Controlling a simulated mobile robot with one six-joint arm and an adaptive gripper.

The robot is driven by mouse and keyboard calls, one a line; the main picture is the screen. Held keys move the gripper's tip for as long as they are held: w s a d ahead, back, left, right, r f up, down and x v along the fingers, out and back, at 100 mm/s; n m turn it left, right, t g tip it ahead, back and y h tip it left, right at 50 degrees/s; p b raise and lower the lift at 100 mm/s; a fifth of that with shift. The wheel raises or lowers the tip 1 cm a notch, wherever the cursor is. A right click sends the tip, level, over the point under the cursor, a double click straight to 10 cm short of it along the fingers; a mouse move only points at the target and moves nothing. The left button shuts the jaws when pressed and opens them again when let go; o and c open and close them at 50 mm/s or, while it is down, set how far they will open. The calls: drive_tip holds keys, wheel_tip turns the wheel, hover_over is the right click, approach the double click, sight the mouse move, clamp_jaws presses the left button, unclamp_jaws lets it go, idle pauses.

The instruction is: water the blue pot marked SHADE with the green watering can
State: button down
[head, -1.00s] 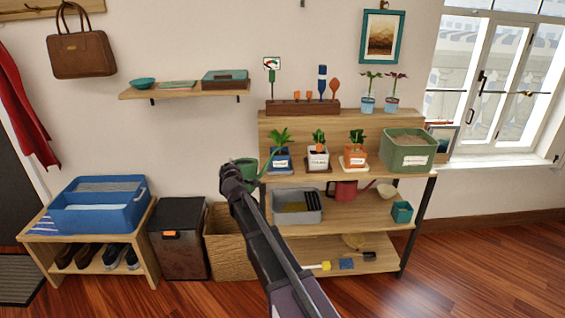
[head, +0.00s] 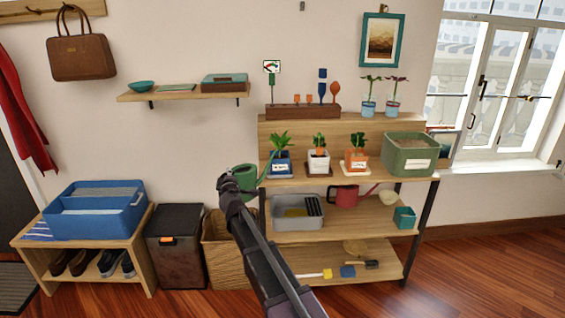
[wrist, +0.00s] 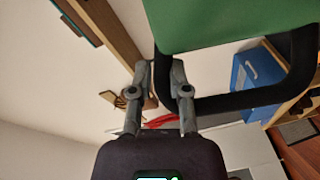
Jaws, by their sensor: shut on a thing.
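My gripper (head: 229,186) is shut on the black handle (wrist: 245,100) of the green watering can (head: 245,177). In the wrist view my gripper (wrist: 160,85) has its fingers at the handle bar, with the green can body (wrist: 215,22) above it. The can hangs in the air at the left end of the plant bench, its spout slanting up to the right. The spout end is close to the blue pot (head: 279,167), seemingly at its left rim; contact cannot be told. The pot holds a leafy plant and a white label too small to read.
A white pot (head: 318,163), an orange pot (head: 357,161) and a green planter (head: 408,156) stand right of the blue pot. A red watering can (head: 344,196) and a grey tray (head: 297,222) are on the shelf below. A wooden rack (head: 303,111) stands behind.

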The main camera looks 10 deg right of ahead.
drive_tip(key=shift+s+a+r, duration=0.1)
drive_tip(key=s+a+r+p, duration=0.3)
drive_tip(key=s+a+p, duration=0.1)
drive_tip(key=s+a, duration=0.1)
drive_tip(key=shift+a+r, duration=0.3)
drive_tip(key=shift+r, duration=0.1)
idle(0.7)
drive_tip(key=shift+s+r, duration=0.1)
drive_tip(key=shift+r, duration=0.05)
